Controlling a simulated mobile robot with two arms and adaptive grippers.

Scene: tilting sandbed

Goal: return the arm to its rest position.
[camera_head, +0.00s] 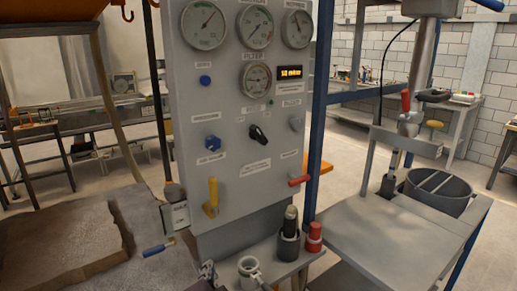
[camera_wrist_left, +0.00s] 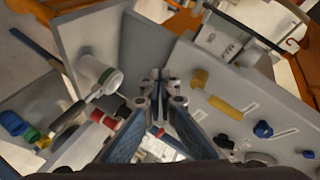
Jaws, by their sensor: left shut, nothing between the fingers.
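My left gripper (camera_head: 207,272) shows only as a small dark part at the bottom edge of the head view, just below the grey control panel (camera_head: 232,172). In the left wrist view my left gripper (camera_wrist_left: 160,78) is shut, with its fingertips together and nothing between them. The panel's face is on the right in that view, with a yellow lever (camera_wrist_left: 222,107) beside the fingers and apart from them. My right gripper is in neither view.
A grey shelf below the panel holds a dark cylinder (camera_head: 289,238), a red one (camera_head: 314,238) and a pale ring-shaped part (camera_head: 249,268). A blue-handled lever (camera_head: 157,248) sticks out at left. A sandbed (camera_head: 60,240) lies left; a grey bench (camera_head: 390,240) stands right.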

